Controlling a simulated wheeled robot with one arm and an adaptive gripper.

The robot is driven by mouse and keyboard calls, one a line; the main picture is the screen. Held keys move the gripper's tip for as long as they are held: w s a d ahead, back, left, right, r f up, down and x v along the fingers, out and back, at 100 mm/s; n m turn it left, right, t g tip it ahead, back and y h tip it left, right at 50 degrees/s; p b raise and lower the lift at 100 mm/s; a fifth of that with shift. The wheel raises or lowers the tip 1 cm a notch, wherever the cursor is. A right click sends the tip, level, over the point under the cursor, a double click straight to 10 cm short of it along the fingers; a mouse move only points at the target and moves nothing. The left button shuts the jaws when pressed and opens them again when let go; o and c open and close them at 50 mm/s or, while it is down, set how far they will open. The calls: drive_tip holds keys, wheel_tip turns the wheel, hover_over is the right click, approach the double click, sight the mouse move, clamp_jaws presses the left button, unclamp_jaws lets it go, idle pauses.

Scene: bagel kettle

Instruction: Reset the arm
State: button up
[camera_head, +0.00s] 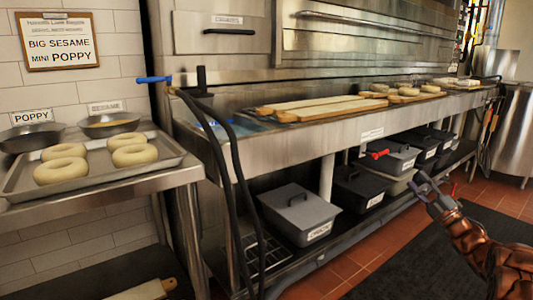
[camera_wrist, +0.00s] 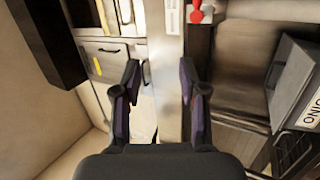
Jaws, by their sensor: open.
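My gripper (camera_head: 431,188) is at the right in the head view, in front of the lower shelf of the steel counter and apart from everything. In the wrist view my gripper (camera_wrist: 160,95) shows two dark fingers with purple inner pads, spread wide apart with nothing between them. My arm reaches in from the right edge of the head view. Behind the fingers in the wrist view lies a steel counter edge.
A tray (camera_head: 180,165) with several bagels stands at the left beside two pans. Long boards (camera_head: 320,108) lie on the steel counter. Grey lidded bins (camera_head: 300,214) sit on the shelf below. Black hoses (camera_head: 222,175) hang in front. A dark mat (camera_head: 410,265) covers the floor.

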drive_tip(key=w+r+m+g+h+p, duration=0.2)
drive_tip(key=w+r+m+h+p, duration=0.1)
drive_tip(key=r+m+h+p, duration=0.9)
drive_tip(key=s+a+r+m+g+h+p, duration=0.3)
drive_tip(key=s+a+r+g+p, duration=0.15)
drive_tip(key=s+r+p, duration=0.2)
drive_tip(key=s+a+r+m+g+y+p, duration=0.1)
drive_tip(key=s+a+g+p, duration=0.4)
drive_tip(key=s, duration=1.2)
drive_tip(key=s+a+r+m+g+y+p, duration=0.2)
drive_tip(key=s+a+g+p, duration=0.4)
drive_tip(key=s+a, duration=0.6)
drive_tip(key=s+a+r+m+g+y+p, duration=0.1)
drive_tip(key=s+a+r+m+g+p, duration=0.2)
drive_tip(key=s+a+p, duration=0.6)
drive_tip(key=s+r+g, duration=0.2)
drive_tip(key=s, duration=1.3)
drive_tip(key=shift+s+r+m+y, duration=0.2)
drive_tip(key=shift+r+m+y, duration=0.1)
drive_tip(key=shift+m, duration=0.1)
